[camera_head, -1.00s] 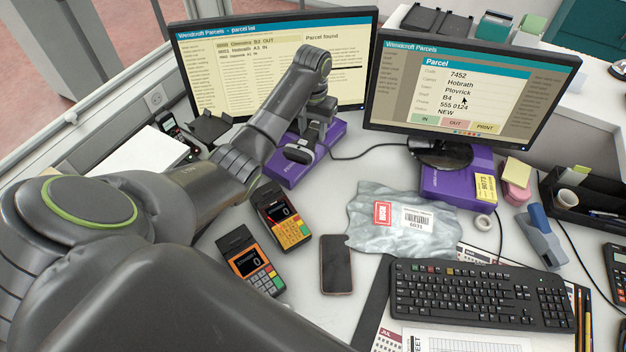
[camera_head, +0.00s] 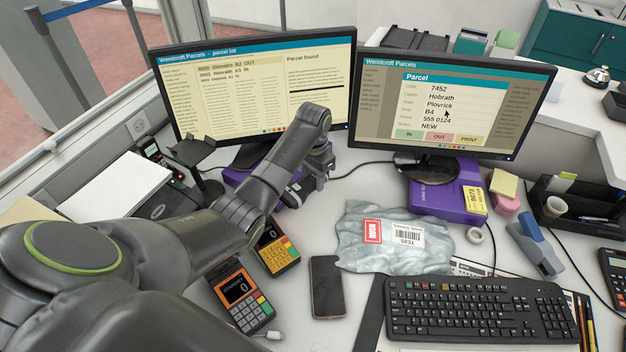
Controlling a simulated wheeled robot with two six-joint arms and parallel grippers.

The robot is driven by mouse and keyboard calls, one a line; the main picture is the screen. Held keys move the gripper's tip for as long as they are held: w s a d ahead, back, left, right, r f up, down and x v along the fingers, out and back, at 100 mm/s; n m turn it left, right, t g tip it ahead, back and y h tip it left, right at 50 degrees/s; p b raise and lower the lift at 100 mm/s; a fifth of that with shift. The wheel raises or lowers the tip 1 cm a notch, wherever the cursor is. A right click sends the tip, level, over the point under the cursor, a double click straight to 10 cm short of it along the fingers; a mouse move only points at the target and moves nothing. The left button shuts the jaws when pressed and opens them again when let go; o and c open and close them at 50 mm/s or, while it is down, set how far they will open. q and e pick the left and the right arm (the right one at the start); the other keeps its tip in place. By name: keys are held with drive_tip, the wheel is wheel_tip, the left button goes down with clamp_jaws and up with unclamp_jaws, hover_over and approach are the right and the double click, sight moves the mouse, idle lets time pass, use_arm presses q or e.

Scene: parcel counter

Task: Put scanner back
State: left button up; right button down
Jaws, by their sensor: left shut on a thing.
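My left gripper (camera_head: 315,168) is at the end of my arm, in front of the left monitor and over the purple base. It is shut on the scanner (camera_head: 291,197), a dark thing with a pale end; my arm and gripper hide most of it. I cannot tell whether the scanner touches the base below. A black stand (camera_head: 193,153) with an angled top stands empty left of the arm, beside the left monitor. My right gripper is not in view.
Two card terminals (camera_head: 240,290) and a phone (camera_head: 327,287) lie below the arm. A grey parcel bag (camera_head: 388,247) and keyboard (camera_head: 480,308) fill the middle and front. The left monitor (camera_head: 250,85) and right monitor (camera_head: 450,105) stand behind. A white printer (camera_head: 115,187) is at left.

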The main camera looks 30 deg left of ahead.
use_arm(q)
drive_tip(key=shift+f, duration=0.4)
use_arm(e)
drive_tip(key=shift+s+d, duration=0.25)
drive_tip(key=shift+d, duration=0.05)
use_arm(q)
drive_tip(key=shift+f, duration=0.15)
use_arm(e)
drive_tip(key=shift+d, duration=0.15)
use_arm(q)
drive_tip(key=shift+f, duration=0.5)
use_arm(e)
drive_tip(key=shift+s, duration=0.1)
use_arm(q)
drive_tip(key=o, duration=1.1)
drive_tip(key=shift+r, duration=0.1)
